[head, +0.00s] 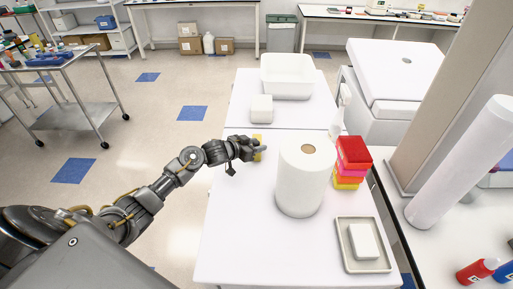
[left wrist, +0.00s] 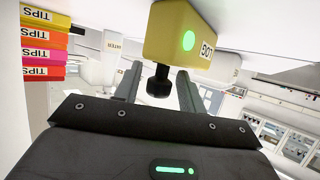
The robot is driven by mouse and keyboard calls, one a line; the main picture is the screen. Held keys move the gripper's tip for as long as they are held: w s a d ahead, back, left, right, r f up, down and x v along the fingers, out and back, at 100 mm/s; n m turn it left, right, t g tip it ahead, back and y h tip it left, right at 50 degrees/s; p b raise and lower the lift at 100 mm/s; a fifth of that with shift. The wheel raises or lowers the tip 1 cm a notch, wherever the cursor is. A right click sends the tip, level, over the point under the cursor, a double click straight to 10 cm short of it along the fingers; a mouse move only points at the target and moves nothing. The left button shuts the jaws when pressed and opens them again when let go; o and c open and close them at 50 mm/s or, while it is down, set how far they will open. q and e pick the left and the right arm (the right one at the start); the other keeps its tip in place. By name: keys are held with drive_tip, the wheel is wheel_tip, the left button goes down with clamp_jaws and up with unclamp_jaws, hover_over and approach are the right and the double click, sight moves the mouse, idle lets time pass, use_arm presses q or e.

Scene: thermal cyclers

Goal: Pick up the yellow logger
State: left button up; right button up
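The yellow logger (head: 258,155) stands on the white table, partly hidden behind my left gripper (head: 257,149) in the head view. In the left wrist view, which is upside down, the yellow logger (left wrist: 187,32) shows as a yellow block with a green round spot, a white label and a black knob. My left gripper (left wrist: 158,88) is open. Its two fingers are on either side of the knob, with gaps visible between knob and fingers in that view. I cannot tell how deep the knob sits between them. My right gripper is not in view.
A white paper roll (head: 302,178) stands right of the logger, with stacked coloured tip boxes (head: 351,160) beyond it. A white block (head: 261,108) and a white bin (head: 287,78) are farther back. A tray (head: 346,262) lies front right. The table's left front is clear.

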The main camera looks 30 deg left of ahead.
use_arm(q)
clamp_jaws()
drive_tip(key=shift+r, duration=0.1)
drive_tip(key=shift+r, duration=0.2)
wheel_tip(320, 180, up, 2)
drive_tip(key=shift+b, duration=0.55)
drive_tip(key=s+a+r+b, duration=0.3)
drive_tip(key=s+a+r, duration=0.2)
drive_tip(key=a+r, duration=0.5)
drive_tip(key=a, duration=0.3)
drive_tip(key=shift+r, duration=0.2)
